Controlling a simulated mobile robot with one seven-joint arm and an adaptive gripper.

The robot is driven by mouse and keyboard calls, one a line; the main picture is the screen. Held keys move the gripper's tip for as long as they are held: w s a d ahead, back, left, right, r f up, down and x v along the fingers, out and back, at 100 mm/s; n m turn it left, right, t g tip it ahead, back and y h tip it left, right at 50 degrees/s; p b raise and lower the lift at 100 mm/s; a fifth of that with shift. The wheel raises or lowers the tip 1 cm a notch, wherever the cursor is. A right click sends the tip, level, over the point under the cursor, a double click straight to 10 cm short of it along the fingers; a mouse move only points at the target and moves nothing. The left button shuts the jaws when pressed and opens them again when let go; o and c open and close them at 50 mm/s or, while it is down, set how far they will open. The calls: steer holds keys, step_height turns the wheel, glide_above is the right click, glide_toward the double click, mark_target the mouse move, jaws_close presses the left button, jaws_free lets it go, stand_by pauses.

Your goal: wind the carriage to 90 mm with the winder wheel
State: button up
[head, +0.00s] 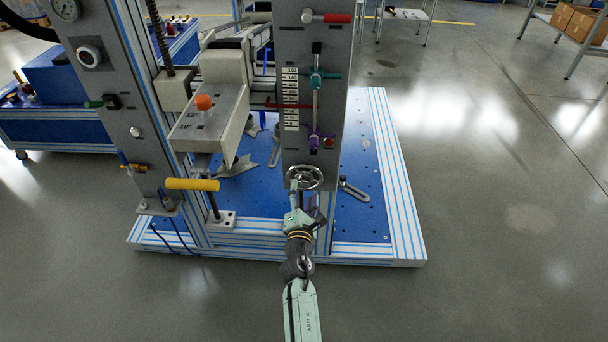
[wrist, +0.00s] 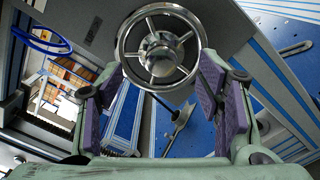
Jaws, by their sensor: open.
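The winder wheel (head: 304,185) is a silver spoked handwheel low on the grey front column. In the wrist view the winder wheel (wrist: 126,45) shows its round chrome hub and spokes, ahead of the fingertips. My gripper (head: 299,205) is just in front of and below it. In the wrist view my gripper (wrist: 160,88) is open, its purple pads on either side with nothing held. Contact with the rim is not clear. A white scale (head: 291,125) with a red pointer (head: 283,105) is on the column; its marks are too small to read. Which part is the carriage is unclear.
Teal (head: 316,79) and purple (head: 315,140) clamps sit on a rod above the wheel. A red-handled lever (head: 336,18) is higher up. A yellow-handled lever (head: 192,184) stands left. The blue base plate (head: 365,150) carries slotted brackets. Floor right of it is clear.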

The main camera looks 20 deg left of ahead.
mark_target(304, 185)
steer(key=shift+n, duration=0.3)
steer(key=n+p, duration=0.1)
steer(key=n, duration=0.3)
steer(key=shift+r+p, duration=0.2)
steer(key=shift+p, duration=0.15)
steer(key=shift+f+n, duration=0.2)
steer(key=shift+n, duration=0.7)
steer(key=n, duration=0.2)
steer(key=shift+n, duration=0.3)
steer(key=shift+b+x, duration=0.4)
steer(key=shift+x, duration=2.35)
